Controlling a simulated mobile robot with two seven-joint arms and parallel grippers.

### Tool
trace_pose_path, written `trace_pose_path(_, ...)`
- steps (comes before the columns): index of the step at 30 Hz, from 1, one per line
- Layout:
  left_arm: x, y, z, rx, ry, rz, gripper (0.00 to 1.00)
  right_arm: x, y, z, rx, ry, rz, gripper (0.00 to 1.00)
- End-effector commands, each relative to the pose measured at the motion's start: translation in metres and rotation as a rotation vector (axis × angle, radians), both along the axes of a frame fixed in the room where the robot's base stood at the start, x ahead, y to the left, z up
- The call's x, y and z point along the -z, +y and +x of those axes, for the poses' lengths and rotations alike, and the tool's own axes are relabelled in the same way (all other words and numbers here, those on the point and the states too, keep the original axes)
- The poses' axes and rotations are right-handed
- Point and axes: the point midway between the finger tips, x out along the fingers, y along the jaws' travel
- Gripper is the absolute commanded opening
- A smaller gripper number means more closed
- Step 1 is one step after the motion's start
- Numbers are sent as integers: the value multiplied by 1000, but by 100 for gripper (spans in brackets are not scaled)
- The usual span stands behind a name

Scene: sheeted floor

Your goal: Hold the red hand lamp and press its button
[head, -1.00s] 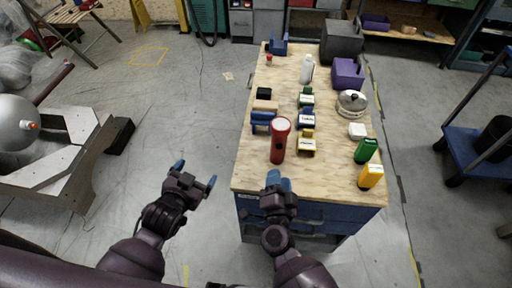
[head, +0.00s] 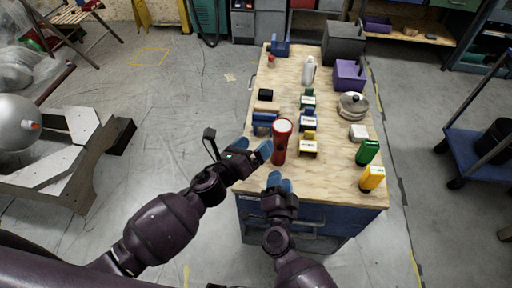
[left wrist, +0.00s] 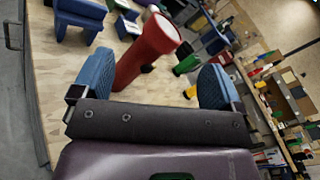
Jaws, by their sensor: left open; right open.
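The red hand lamp (head: 280,143) stands upright near the front left of the wooden bench top (head: 318,187). Its pale round lens faces up; I cannot make out its button. My left gripper (head: 257,148) is open just left of the lamp. In the left wrist view the lamp (left wrist: 147,48) shows tilted beyond and between the two blue fingertips (left wrist: 155,84), and the fingers are not closed on it. My right gripper (head: 278,184) is at the front edge of the bench, in front of the lamp, open and empty.
A yellow-and-white block (head: 308,146) stands just right of the lamp, and a blue stand (head: 264,120) is behind its left. Green (head: 367,152) and yellow (head: 372,178) bottle-like items are at the right edge.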

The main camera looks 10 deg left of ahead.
Motion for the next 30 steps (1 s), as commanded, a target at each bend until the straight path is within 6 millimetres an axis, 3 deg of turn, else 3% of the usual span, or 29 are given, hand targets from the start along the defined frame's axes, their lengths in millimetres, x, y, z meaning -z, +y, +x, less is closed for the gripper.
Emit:
trace_pose_path(7, 3, -6, -5, 47, -221, 325, 92, 0, 0, 0, 0, 0, 0, 43)
trace_pose_path(17, 2, -10, -2, 56, -310, 452, 92, 0, 0, 0, 0, 0, 0, 43)
trace_pose_path(30, 1, -45, 48, 55, -308, 448, 92, 0, 0, 0, 0, 0, 0, 43)
